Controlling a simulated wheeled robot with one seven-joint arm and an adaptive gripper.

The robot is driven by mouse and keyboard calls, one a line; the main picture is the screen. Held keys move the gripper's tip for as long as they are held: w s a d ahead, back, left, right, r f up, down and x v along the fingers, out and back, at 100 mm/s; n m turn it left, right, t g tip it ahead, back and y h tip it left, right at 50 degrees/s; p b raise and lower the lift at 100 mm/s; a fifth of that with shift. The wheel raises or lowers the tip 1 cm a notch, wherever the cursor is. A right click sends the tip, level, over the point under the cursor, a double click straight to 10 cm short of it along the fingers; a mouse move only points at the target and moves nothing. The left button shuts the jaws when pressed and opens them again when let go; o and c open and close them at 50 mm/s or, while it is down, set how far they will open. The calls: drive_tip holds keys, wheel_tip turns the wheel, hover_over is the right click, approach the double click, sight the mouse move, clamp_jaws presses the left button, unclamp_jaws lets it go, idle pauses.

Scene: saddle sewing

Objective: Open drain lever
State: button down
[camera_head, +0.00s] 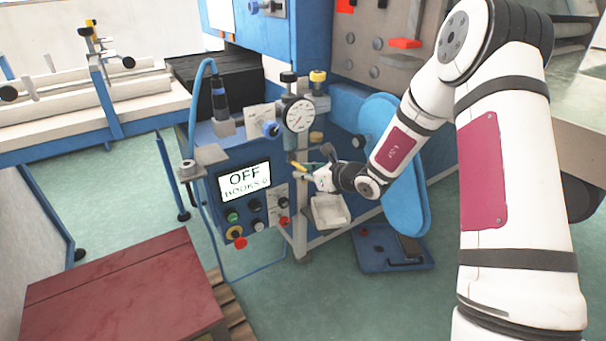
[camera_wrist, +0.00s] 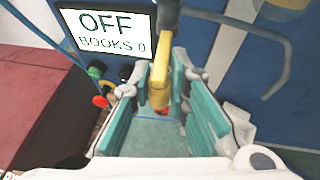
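The drain lever is a yellow handle (camera_wrist: 159,86) on a grey stem, seen at the top middle of the wrist view. It points down the picture, between the two teal finger pads of my gripper (camera_wrist: 162,75). The pads stand apart with a gap beside the lever, and I see no clear grip on it. In the head view my gripper (camera_head: 314,173) is at the machine's front, below the round gauge and right of the display. A small yellow piece (camera_head: 303,167) shows at its fingertips, and the rest of the lever is hard to make out there.
The machine's display (camera_head: 244,181) reads "OFF BOOKS 0", with coloured buttons (camera_head: 235,232) below it. A round gauge (camera_head: 299,115) is above my gripper. A white tray (camera_head: 328,211) sits below it.

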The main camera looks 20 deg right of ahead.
drive_tip(key=shift+a+y, duration=0.3)
drive_tip(key=shift+a, duration=0.05)
drive_tip(key=n+y+p, duration=0.1)
drive_tip(key=n+g+p, duration=0.1)
drive_tip(key=p, duration=0.1)
drive_tip(key=shift+w+d+r+y, duration=0.2)
drive_tip(key=shift+d+y, duration=0.15)
drive_tip(key=shift+y, duration=0.05)
drive_tip(key=shift+d+f+n+g+y+p, duration=0.15)
drive_tip(key=shift+n+g+y+p, duration=0.25)
drive_tip(key=shift+n+g+p, duration=0.2)
drive_tip(key=c, duration=1.5)
unclamp_jaws()
drive_tip(key=shift+c, duration=0.2)
drive_tip(key=shift+d, duration=0.15)
drive_tip(key=shift+b, duration=0.3)
